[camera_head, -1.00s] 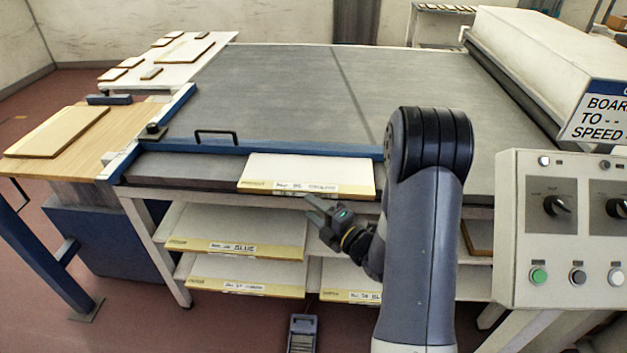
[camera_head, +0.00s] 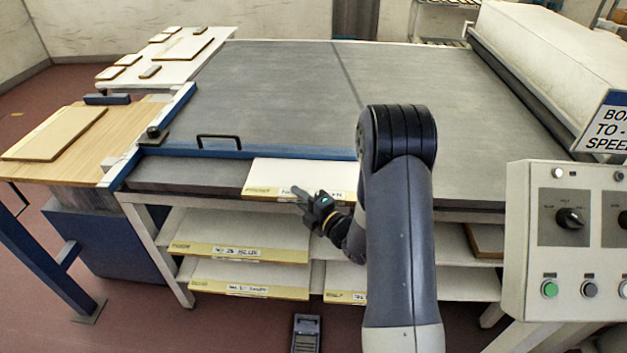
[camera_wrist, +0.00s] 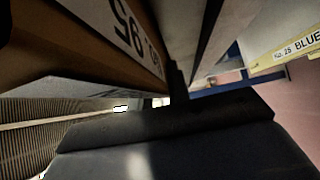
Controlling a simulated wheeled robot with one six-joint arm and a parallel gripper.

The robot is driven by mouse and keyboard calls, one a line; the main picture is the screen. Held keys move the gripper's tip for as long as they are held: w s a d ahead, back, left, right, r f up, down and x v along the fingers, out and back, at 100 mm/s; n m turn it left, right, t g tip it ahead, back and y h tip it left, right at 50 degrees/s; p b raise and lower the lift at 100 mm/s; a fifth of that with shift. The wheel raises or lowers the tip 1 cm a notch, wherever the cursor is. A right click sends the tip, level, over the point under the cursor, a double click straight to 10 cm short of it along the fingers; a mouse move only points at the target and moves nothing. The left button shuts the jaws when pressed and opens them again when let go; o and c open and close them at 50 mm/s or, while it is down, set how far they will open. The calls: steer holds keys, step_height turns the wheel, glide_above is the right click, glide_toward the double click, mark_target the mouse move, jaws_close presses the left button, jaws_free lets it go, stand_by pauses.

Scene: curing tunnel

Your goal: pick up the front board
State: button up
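The front board (camera_head: 325,174) is white with a tan, labelled front edge. It lies flat at the near edge of the grey belt, in front of the blue bar, and its near edge juts out a little. My gripper (camera_head: 299,196) is at the middle of that near edge, its fingers pointing left and overlapping the edge. In the wrist view, the board's edge (camera_wrist: 85,45) with an upside-down "95" label is very close at upper left. My gripper's dark body fills the bottom. Whether the fingers are open or closed on the edge is unclear.
Labelled boards lie on shelves below, including a "BLUE" one (camera_head: 240,240). A blue bar with a black handle (camera_head: 219,140) crosses the belt (camera_head: 270,95). A control box (camera_head: 565,240) stands at right. A wooden side table (camera_head: 125,140) is at left.

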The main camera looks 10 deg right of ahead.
jaws_close()
steer(key=shift+r, duration=0.1)
steer(key=shift+r+b, duration=0.45)
steer(key=shift+r, duration=4.5)
